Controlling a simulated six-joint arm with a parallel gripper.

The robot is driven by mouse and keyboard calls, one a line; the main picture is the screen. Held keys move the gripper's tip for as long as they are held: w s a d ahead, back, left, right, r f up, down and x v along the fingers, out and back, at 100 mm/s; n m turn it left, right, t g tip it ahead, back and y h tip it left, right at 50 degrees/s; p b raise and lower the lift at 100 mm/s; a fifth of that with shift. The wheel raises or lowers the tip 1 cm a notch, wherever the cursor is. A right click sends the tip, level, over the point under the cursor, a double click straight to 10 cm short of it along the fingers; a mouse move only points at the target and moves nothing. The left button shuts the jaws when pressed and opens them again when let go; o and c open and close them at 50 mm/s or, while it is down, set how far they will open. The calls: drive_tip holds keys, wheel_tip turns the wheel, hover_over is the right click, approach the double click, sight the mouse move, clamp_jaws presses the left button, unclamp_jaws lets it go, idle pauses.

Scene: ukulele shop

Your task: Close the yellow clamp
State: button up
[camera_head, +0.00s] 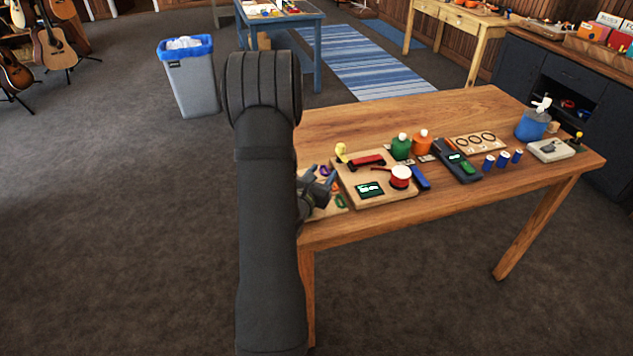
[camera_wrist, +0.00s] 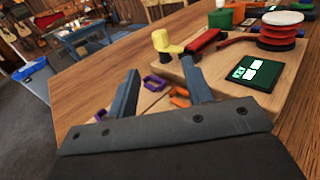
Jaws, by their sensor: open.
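The yellow clamp (camera_head: 341,151) stands at the far left part of a light wooden board (camera_head: 379,197) on the table. In the wrist view the clamp (camera_wrist: 165,44) has a yellow upright handle and base, next to a red bar (camera_wrist: 203,40). My gripper (camera_wrist: 159,86) is open and empty, its two grey fingers spread and pointing toward the clamp, with the clamp beyond the fingertips. It does not touch the clamp. In the head view my gripper (camera_head: 333,178) is low at the table's left end, partly hidden by my arm.
Purple (camera_wrist: 154,83) and orange (camera_wrist: 180,97) pieces lie close to my fingers. A red-and-white round stack (camera_head: 400,177) and a green card (camera_head: 370,189) sit on the board. Green (camera_head: 401,147) and orange (camera_head: 422,142) bottles stand behind it. The table's front edge is bare.

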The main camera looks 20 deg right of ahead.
sight(338, 150)
drive_tip(key=shift+v, duration=1.75)
drive_tip(key=shift+w+a+r+h, duration=0.1)
drive_tip(key=shift+w+h, duration=0.2)
drive_tip(key=shift+w, duration=0.1)
drive_tip(key=w+a+m+g+h, duration=0.2)
drive_tip(key=w+m+g, duration=0.1)
drive_tip(key=shift+w+a+g+h, duration=0.15)
drive_tip(key=shift+g+h, duration=0.15)
drive_tip(key=shift+w+a+m+g, duration=0.25)
drive_tip(key=shift+m+g, duration=0.05)
drive_tip(key=shift+g, duration=0.1)
drive_tip(key=x, duration=1.7)
drive_tip(key=shift+s+d, duration=0.1)
drive_tip(key=shift+d, duration=0.05)
